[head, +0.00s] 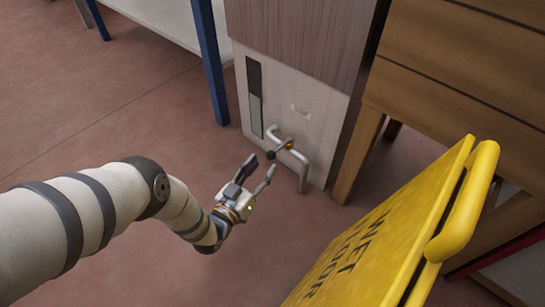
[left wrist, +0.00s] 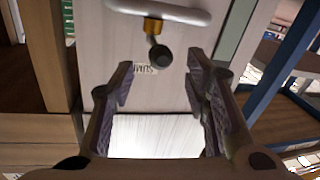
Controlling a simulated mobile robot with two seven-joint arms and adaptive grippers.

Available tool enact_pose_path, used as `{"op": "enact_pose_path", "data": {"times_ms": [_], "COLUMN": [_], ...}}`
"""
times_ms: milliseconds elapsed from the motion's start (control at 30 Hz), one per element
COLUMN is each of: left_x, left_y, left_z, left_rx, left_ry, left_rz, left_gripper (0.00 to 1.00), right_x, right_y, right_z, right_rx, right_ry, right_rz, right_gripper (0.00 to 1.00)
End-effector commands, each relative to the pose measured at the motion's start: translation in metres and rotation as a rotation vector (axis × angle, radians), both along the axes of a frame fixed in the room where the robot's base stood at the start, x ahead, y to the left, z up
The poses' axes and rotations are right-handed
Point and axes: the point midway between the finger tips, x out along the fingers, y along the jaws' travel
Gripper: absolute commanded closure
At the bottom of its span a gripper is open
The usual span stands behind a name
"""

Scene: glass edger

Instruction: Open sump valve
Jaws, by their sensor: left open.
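The sump valve (head: 283,147) is a brass body with a dark-knobbed lever, set on a bent grey pipe (head: 303,172) low on the front of a pale cabinet (head: 315,110). In the left wrist view the brass valve (left wrist: 153,27) and its dark round knob (left wrist: 160,55) show ahead of the fingers. My left gripper (head: 261,168) is open and empty, just short of the knob and apart from it. The wrist view shows the fingers (left wrist: 163,95) spread wide, with the knob beyond and between them. My right gripper is not in view.
A yellow wet-floor sign (head: 400,240) stands close at the right. A wooden bench (head: 460,70) stands right of the cabinet, and a blue table leg (head: 211,65) to its left. A dark gauge strip (head: 254,90) is on the cabinet. Red floor at left is clear.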

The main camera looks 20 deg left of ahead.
Motion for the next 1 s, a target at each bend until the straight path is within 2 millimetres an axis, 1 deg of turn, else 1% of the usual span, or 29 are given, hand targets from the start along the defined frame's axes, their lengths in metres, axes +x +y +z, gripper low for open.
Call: {"op": "enact_pose_path", "data": {"times_ms": [33, 100, 233, 367, 567, 600, 767, 800, 1000], "left_x": [0.012, 0.028, 0.048, 0.056, 0.056, 0.056, 0.056, 0.056, 0.056], "left_y": [-0.002, -0.004, -0.008, -0.009, -0.009, -0.009, -0.009, -0.009, -0.009], "left_z": [-0.004, -0.004, -0.003, -0.002, -0.001, -0.001, -0.001, -0.001, -0.001], "left_rx": [0.000, -0.001, -0.001, -0.001, -0.001, -0.001, -0.001, -0.001, 0.000], "left_ry": [0.000, -0.001, 0.001, 0.002, 0.002, 0.002, 0.003, 0.003, 0.004], "left_rz": [0.000, 0.000, 0.000, 0.000, 0.000, 0.000, -0.001, -0.001, 0.002], "left_gripper": [0.57, 0.57, 0.57, 0.57, 0.57, 0.60, 0.96, 1.00, 1.00], "right_x": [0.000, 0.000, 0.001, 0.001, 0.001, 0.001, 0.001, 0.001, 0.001], "right_y": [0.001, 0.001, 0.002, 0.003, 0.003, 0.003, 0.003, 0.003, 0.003], "right_z": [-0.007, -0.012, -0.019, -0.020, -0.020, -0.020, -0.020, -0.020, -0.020], "right_rx": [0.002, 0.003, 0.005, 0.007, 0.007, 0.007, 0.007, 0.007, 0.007], "right_ry": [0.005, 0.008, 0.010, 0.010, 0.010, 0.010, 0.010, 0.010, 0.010], "right_rz": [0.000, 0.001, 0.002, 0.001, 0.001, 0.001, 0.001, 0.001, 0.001], "right_gripper": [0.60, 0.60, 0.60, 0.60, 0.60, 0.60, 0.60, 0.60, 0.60]}}
